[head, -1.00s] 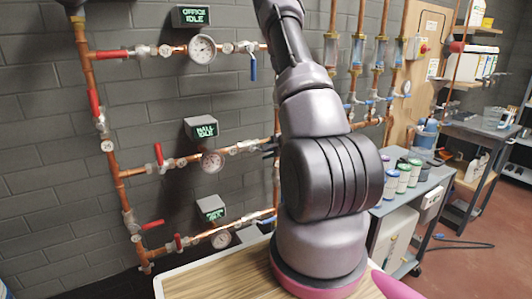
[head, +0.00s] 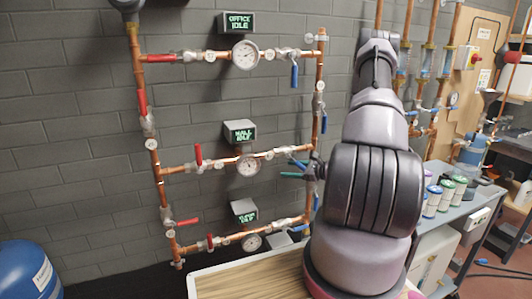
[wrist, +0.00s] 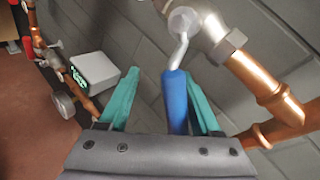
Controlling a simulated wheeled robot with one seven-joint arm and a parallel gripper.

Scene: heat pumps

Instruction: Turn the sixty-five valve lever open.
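My gripper (wrist: 160,73) has two teal fingers standing apart in the wrist view. A blue valve lever (wrist: 175,95) with a metal stem lies between them, nearer the right finger. Whether it touches that finger I cannot tell. The stem runs up to a metal valve body (wrist: 208,32) on a copper pipe. In the head view my gripper (head: 292,168) is at the right end of the middle pipe row, by the right vertical pipe. I cannot read a sixty-five on any tag, so I cannot tell whether this lever is that one.
Red levers (head: 166,58) are on the left of the pipe rows. Another blue lever (head: 294,76) hangs at the top right. Gauges (head: 245,55) and display boxes (head: 240,131) line the wall. A wooden-topped surface (head: 245,282) is below; a blue tank (head: 28,270) stands left.

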